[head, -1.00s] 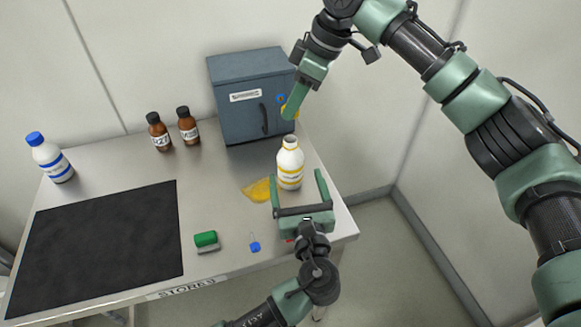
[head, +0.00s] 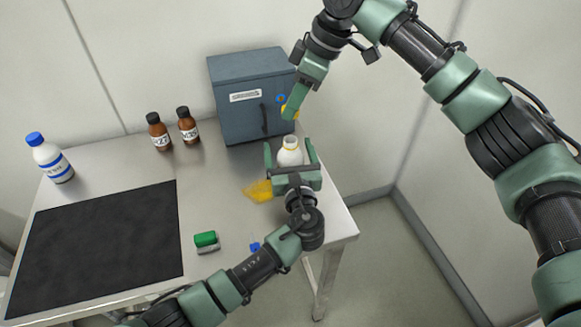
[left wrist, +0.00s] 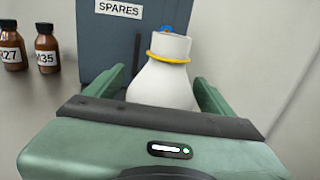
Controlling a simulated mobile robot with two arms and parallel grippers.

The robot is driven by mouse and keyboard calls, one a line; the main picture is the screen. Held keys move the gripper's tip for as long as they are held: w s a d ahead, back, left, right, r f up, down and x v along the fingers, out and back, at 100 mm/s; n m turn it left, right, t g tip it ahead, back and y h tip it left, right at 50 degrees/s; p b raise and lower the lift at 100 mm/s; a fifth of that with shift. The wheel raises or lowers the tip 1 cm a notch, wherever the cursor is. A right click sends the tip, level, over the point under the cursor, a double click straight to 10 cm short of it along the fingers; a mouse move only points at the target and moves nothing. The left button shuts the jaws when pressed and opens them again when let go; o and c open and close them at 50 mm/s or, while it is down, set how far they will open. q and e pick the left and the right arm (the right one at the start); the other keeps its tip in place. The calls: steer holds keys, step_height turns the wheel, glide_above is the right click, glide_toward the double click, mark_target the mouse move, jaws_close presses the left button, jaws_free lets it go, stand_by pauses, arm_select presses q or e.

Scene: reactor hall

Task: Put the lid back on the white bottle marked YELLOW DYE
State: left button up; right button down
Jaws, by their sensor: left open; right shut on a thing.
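The white bottle (head: 289,157) stands at the right of the table, its neck uncapped with a yellow ring below the mouth. It also fills the middle of the left wrist view (left wrist: 166,80); its label is hidden now. My left gripper (head: 289,147) is open, with one finger on either side of the bottle; I cannot tell whether they touch it. My right gripper (head: 291,107) is shut on a small yellow thing, apparently the lid (head: 287,113), mostly hidden by the fingers, above and behind the bottle in front of the cabinet.
A grey cabinet (head: 240,119) marked SPARES stands behind the bottle. Two brown bottles (head: 159,132) (head: 187,126) and a blue-capped bottle (head: 52,162) stand leftward. A yellow spill (head: 258,191), a green-topped block (head: 206,241) and a black mat (head: 98,243) lie on the table.

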arm_select(q)
jaws_close()
arm_select(e)
glide_above(289, 139)
steer(key=d, duration=0.1)
steer(key=shift+s+f, duration=0.15)
steer(key=shift+f, duration=2.3)
steer(key=shift+f, duration=0.9)
steer(key=shift+f, duration=0.6)
